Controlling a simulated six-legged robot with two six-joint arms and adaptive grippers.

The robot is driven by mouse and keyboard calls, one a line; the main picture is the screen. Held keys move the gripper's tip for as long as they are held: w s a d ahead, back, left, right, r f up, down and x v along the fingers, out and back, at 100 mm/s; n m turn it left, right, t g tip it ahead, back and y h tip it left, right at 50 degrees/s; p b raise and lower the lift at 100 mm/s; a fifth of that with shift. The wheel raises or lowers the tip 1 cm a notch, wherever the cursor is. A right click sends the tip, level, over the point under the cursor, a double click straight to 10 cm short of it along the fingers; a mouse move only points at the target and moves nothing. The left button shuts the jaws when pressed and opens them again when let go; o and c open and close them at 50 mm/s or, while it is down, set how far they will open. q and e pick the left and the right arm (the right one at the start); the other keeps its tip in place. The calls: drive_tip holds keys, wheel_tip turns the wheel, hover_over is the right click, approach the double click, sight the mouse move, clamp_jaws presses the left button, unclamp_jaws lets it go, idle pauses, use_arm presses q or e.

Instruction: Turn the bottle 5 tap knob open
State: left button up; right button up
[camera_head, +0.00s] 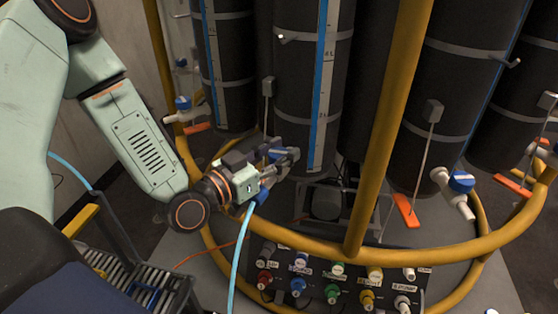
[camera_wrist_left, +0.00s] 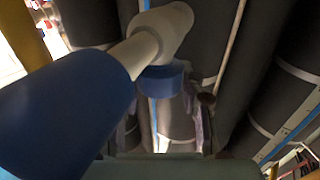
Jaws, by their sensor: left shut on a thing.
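My left gripper (camera_head: 285,157) reaches in from the left, inside the yellow rail and low in front of a tall black bottle (camera_head: 308,75). It is shut on a blue tap knob (camera_wrist_left: 160,80), which lies between the fingers in the wrist view. The knob sits on a white tap body (camera_wrist_left: 165,32). A large blue coupling (camera_wrist_left: 70,115) on the white spout fills the near left of the wrist view. The gripper hides most of this tap in the head view. No bottle number is readable. My right gripper is out of view.
A yellow rail (camera_head: 393,110) rises in front of the bottles. A connector panel (camera_head: 330,275) with several coloured fittings lies below. Another white tap with a blue knob (camera_head: 461,182) is at right, near an orange lever (camera_head: 406,211). A light-blue hose (camera_head: 237,255) hangs below my gripper.

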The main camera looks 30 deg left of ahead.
use_arm(q)
drive_tip(key=shift+d+n+t+y+b, duration=0.1)
drive_tip(key=shift+n+t+y+b, duration=0.4)
drive_tip(key=shift+n+y+b, duration=1.2)
drive_tip(key=shift+y+b, duration=0.8)
drive_tip(key=shift+y, duration=0.1)
drive_tip(key=shift+n+y, duration=0.3)
drive_tip(key=shift+y, duration=0.3)
drive_tip(key=shift+r+n+y+p, duration=0.2)
drive_tip(key=shift+n+y+p, duration=0.5)
drive_tip(key=shift+y+p, duration=0.3)
drive_tip(key=n+y+p, duration=0.1)
drive_tip(key=y+p, duration=0.1)
drive_tip(key=p, duration=0.2)
drive_tip(key=shift+g, duration=0.3)
drive_tip(key=shift+w+n+y+p, duration=0.1)
drive_tip(key=shift+n+y+p, duration=0.4)
drive_tip(key=shift+p, duration=0.75)
drive_tip(key=shift+f, duration=0.1)
